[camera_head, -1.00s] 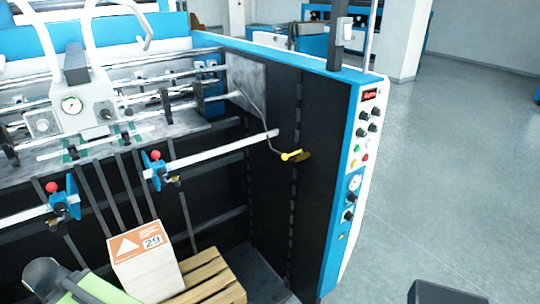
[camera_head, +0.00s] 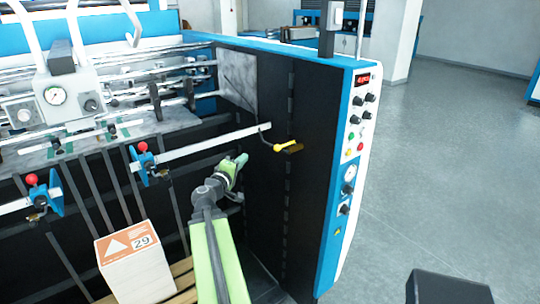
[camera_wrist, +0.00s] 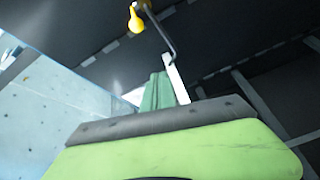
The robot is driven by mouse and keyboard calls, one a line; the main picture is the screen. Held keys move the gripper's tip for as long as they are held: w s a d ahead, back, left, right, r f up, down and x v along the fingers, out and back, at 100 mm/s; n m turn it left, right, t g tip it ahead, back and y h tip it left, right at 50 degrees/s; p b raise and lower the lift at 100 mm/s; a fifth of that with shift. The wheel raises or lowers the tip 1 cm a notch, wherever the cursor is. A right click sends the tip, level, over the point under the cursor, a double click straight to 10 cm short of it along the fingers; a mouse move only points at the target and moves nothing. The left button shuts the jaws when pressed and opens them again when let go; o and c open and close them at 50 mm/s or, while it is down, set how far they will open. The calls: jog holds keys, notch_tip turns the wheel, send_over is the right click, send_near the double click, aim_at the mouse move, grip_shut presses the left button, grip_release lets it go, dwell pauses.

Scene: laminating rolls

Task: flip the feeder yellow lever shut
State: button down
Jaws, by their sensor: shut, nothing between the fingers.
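The yellow lever (camera_head: 285,147) sits on the dark inner face of the feeder's side wall, at the end of a thin bent rod. In the wrist view the lever's yellow knob (camera_wrist: 136,20) is near the top, beyond the gripper. My gripper (camera_head: 240,160) is left of the lever and slightly below it, pointing up towards the wall, apart from it. It is shut and empty. In the wrist view my gripper's green fingers (camera_wrist: 158,88) show above the grey and green wrist.
A white rail (camera_head: 200,147) with a red-knobbed clamp (camera_head: 142,147) runs just left of the lever. A box marked 29 (camera_head: 135,265) stands on a wooden pallet (camera_head: 183,270) below. The control panel (camera_head: 359,120) is on the wall's front edge. Open floor lies at right.

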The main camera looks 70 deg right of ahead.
aim_at(285, 145)
jog(key=shift+s+d+r+n+h, duration=0.2)
jog(key=shift+s+d+r, duration=0.2)
jog(key=shift+s, duration=0.2)
jog(key=shift+s+d+r+n+h, duration=0.2)
jog(key=shift+s+d+r, duration=0.05)
jog(key=shift+s+d, duration=0.3)
jog(key=d, duration=1)
jog(key=s, duration=0.1)
jog(key=s+a, duration=0.1)
jog(key=s, duration=0.2)
jog(key=shift+a+f, duration=0.1)
jog(key=shift+a, duration=0.2)
